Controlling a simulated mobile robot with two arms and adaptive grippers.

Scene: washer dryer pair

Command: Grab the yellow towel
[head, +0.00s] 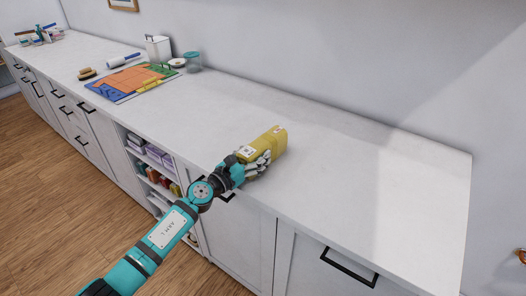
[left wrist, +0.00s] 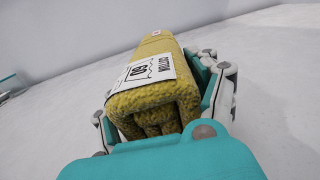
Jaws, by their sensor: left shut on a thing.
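The yellow towel (head: 267,143) is rolled or folded into a bundle with a white printed label. It is at the white countertop (head: 330,160), near its front edge in the head view. My left gripper (head: 258,164) is shut on the towel, with its fingers along the towel's sides. In the left wrist view the towel (left wrist: 152,100) fills the space between the fingers, its folded end toward the camera and its label facing up. I cannot tell whether the towel touches the counter. My right gripper is not in view.
Further left on the counter are a colourful board (head: 132,82), a white canister (head: 158,47), a glass jar (head: 193,61) and a lint roller (head: 124,60). Open shelves (head: 155,165) with folded items sit below. The counter right of the towel is clear, with a wall behind.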

